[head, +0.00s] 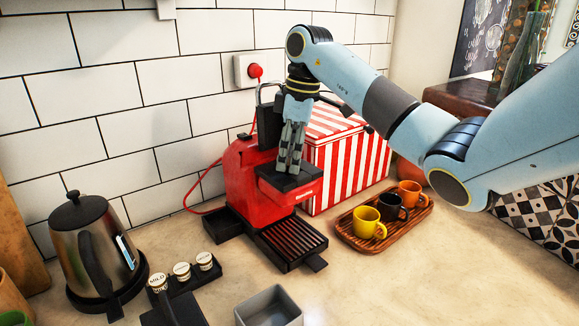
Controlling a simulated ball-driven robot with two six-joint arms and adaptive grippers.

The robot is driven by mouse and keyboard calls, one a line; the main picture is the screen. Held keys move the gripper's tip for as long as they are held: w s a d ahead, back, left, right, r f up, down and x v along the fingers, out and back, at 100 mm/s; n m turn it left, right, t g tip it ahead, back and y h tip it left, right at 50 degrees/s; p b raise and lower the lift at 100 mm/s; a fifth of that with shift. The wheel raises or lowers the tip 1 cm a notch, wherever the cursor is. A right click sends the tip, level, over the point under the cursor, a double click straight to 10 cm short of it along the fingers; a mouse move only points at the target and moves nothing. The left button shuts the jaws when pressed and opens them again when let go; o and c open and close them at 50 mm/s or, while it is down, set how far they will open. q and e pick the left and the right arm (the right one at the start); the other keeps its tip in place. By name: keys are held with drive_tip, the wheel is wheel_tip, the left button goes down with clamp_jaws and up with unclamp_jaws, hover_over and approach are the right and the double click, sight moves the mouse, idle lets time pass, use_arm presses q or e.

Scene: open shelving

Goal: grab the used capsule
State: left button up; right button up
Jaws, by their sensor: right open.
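The red coffee machine (258,190) stands on the counter against the tiled wall, with a black lever raised at its top. My right gripper (289,168) points down over the machine's top, at its black upper part. It is open, with its fingers close together in this view and nothing visible between them. I cannot tell whether the fingertips touch the machine. No used capsule can be made out; the inside of the machine is hidden. Several white-topped capsules (182,271) sit in a black holder (190,284) on the counter at the left. My left gripper is not in view.
A steel kettle (92,245) stands at the left. A grey open box (270,308) is at the front. A red-striped box (345,160) stands close behind the machine. A wooden tray (372,245) holds yellow, black and orange cups at the right. The counter's front right is clear.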

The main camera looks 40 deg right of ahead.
sight(289, 162)
drive_tip(key=shift+f, duration=0.55)
drive_tip(key=shift+a, duration=0.1)
drive_tip(key=c, duration=0.9)
drive_tip(key=shift+o, duration=0.2)
drive_tip(key=shift+r, duration=0.1)
drive_tip(key=shift+r, duration=0.25)
drive_tip(key=r, duration=0.2)
drive_tip(key=r+b, duration=0.1)
drive_tip(key=shift+s+r, duration=0.25)
drive_tip(key=shift+r, duration=0.1)
drive_tip(key=s+r, duration=0.1)
drive_tip(key=s, duration=0.1)
drive_tip(key=s+r, duration=0.1)
drive_tip(key=s, duration=0.1)
drive_tip(key=shift+d+r+p, duration=0.3)
drive_tip(key=s+r+b, duration=0.2)
drive_tip(key=s+r, duration=0.1)
drive_tip(key=s, duration=0.4)
drive_tip(key=shift+d+r, duration=0.15)
drive_tip(key=shift+r, duration=0.25)
